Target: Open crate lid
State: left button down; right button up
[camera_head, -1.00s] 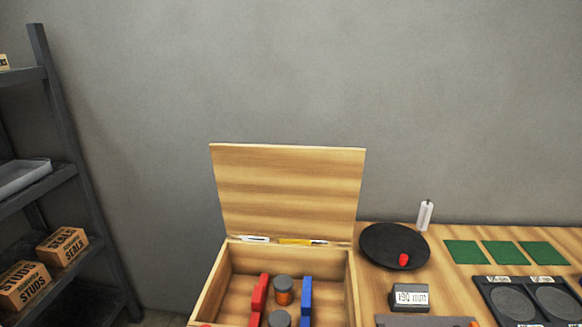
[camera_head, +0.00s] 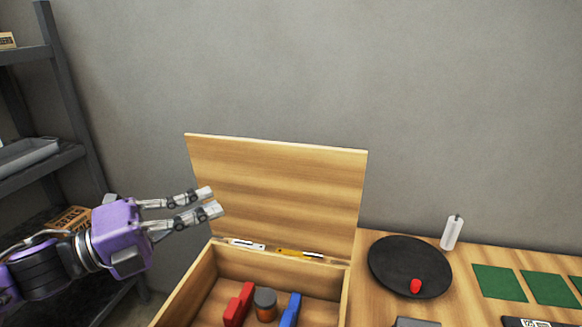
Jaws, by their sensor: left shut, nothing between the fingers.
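The wooden crate (camera_head: 190,285) stands on the left, its near part cut off by the picture's lower edge. Its lid (camera_head: 290,195) stands upright at the back of the crate, near the grey wall, so the crate is open. Red blocks (camera_head: 238,304), a grey-and-orange jar (camera_head: 265,304) and a blue block (camera_head: 291,310) show inside. My left gripper (camera_head: 212,201) comes in from the left, its fingertips in front of the lid's left part and above the crate's back left corner. It is shut with nothing in it. My right gripper is not in view.
A wooden table (camera_head: 375,306) lies to the right with a black round plate (camera_head: 385,262) bearing a red object (camera_head: 415,286), a white bottle (camera_head: 452,232) and green squares (camera_head: 499,282). A dark shelf (camera_head: 65,100) with boxes stands at the left.

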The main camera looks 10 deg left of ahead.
pick_arm(q)
jog(key=w+a+b+x, duration=0.1)
jog(key=x, duration=1.2)
jog(key=shift+w+a+r+b, duration=0.25)
jog(key=shift+w+a+b, duration=0.05)
jog(key=shift+w, duration=0.05)
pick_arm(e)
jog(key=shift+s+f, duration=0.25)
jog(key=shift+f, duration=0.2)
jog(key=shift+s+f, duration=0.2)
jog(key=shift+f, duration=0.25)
pick_arm(q)
jog(key=shift+w+r, duration=0.1)
